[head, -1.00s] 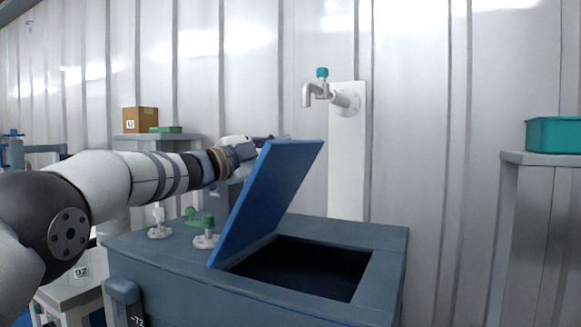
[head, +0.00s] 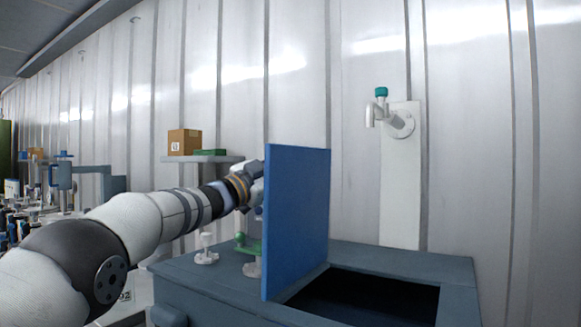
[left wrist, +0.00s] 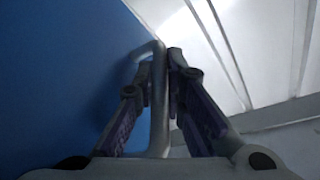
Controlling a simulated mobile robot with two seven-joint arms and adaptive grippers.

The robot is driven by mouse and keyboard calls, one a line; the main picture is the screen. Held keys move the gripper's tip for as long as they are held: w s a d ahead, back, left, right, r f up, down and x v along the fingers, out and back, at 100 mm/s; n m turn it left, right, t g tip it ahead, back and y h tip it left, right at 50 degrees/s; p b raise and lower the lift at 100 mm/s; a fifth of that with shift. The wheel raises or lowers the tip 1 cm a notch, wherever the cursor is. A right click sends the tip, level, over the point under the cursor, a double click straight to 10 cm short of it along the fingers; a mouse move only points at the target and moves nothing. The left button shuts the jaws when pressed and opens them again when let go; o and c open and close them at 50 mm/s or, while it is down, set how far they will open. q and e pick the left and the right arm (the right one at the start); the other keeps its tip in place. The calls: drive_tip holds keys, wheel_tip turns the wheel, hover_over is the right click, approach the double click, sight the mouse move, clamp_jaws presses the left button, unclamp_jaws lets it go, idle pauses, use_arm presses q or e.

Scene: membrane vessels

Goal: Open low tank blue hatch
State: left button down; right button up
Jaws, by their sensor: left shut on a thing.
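The blue hatch (head: 296,222) stands upright on the dark grey low tank (head: 400,262), hinged at the left side of its opening. The tank's dark opening (head: 368,296) shows to the right of the hatch. In the left wrist view, my left gripper (left wrist: 160,62) is shut on the hatch's grey handle (left wrist: 156,110), beside the blue face (left wrist: 60,75). In the head view, the left arm reaches in from the left behind the hatch, and the hatch hides the fingers. My right gripper is not in view.
A shelf behind holds a cardboard box (head: 184,142) and a green item (head: 211,152). A tap (head: 392,120) is on a white wall panel. The space above the opening is clear.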

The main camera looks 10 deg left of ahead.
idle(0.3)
use_arm(q)
drive_tip(key=c, duration=1.9)
unclamp_jaws()
drive_tip(key=shift+s+a+f, duration=0.2)
drive_tip(key=shift+s+a, duration=0.05)
drive_tip(key=shift+a, duration=0.1)
drive_tip(key=v, duration=1.1)
drive_tip(key=shift+s+d, duration=0.1)
drive_tip(key=shift+s, duration=0.05)
